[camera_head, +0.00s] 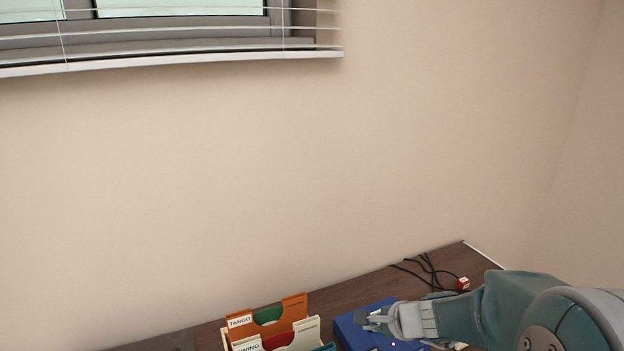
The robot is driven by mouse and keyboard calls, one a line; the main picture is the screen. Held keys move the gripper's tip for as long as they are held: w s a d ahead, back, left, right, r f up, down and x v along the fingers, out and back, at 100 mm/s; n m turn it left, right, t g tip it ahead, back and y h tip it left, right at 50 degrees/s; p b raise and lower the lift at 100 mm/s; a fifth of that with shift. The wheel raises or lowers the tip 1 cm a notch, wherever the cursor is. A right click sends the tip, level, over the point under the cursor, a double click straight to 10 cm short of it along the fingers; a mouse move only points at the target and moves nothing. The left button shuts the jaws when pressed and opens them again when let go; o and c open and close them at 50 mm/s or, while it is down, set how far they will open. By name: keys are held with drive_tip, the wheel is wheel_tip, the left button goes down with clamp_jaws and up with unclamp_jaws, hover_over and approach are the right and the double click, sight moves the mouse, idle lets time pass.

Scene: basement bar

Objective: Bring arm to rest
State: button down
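My arm reaches in from the lower right corner, with its teal and grey links extended to the left. My gripper (366,319) is at its left end, above a blue flat object (349,333) on the dark wooden surface (335,296). The fingers are small and partly merge with the blue behind them, so I cannot tell whether they are open or shut. I see nothing clearly held.
Record dividers, one orange and labelled TANGO (240,321), stand left of my gripper. Black cables (428,267) and a small red and white item (462,284) lie behind my arm. A beige wall (300,180) rises behind, with a blinded window (170,30) at upper left.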

drive_tip(key=s+r+n+h, duration=0.2)
drive_tip(key=s+r+n, duration=0.2)
drive_tip(key=s, duration=0.3)
drive_tip(key=s+d+r+n+g+h, duration=0.1)
drive_tip(key=s+r+n+h, duration=0.1)
drive_tip(key=s+r+n, duration=0.2)
drive_tip(key=s+d+r+n+h, duration=0.1)
drive_tip(key=s+r+n, duration=0.3)
drive_tip(key=s+n, duration=0.4)
drive_tip(key=s+h, duration=0.1)
drive_tip(key=s, duration=0.2)
drive_tip(key=shift+s+d, duration=0.2)
drive_tip(key=shift+s, duration=0.1)
